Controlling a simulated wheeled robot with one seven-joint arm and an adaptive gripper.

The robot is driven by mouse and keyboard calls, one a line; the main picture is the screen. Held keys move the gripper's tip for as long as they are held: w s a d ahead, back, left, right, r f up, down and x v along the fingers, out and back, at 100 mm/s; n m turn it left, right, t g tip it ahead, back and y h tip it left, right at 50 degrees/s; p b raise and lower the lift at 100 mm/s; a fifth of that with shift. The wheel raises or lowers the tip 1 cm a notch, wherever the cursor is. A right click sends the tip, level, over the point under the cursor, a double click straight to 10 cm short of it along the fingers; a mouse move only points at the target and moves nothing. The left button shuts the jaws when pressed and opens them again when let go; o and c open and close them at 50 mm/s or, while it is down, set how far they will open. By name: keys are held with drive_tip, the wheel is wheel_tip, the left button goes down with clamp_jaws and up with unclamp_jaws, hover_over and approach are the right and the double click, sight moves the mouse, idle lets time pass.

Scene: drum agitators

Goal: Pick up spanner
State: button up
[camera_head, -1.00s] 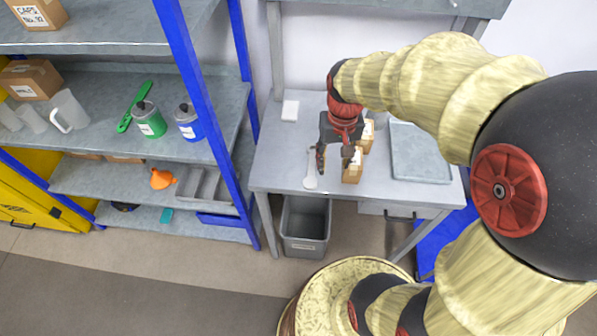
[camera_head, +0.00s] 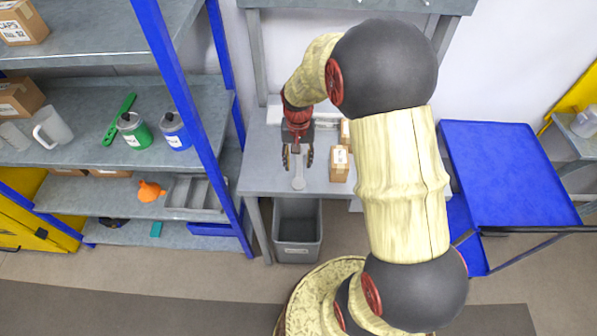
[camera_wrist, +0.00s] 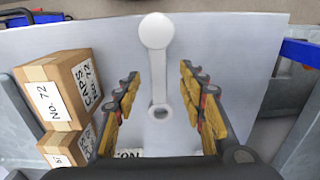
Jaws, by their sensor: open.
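A light grey tool with a round flat end and a ring end lies on the grey table; its round end (camera_head: 298,184) shows in the head view. In the wrist view the tool (camera_wrist: 157,70) runs between the fingers. I cannot tell if it is a spanner or a spoon. My gripper (camera_head: 297,160) is open over the tool, pointing down; in the wrist view its fingers (camera_wrist: 159,82) stand apart on both sides of the shaft with gaps. A green spanner-like tool (camera_head: 118,119) lies on the shelf at the left, far from my gripper.
Small cardboard boxes (camera_head: 339,165) stand just right of my gripper, also in the wrist view (camera_wrist: 60,88). A grey bin (camera_head: 297,228) is under the table.

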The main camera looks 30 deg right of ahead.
sight(299, 170)
wheel_tip(299, 170, down, 4)
drive_tip(key=shift+s+r+b, duration=0.1)
drive_tip(key=shift+r+b, duration=0.15)
drive_tip(key=shift+b, duration=0.05)
drive_tip(key=shift+c, duration=1.4)
drive_tip(key=c, duration=0.8)
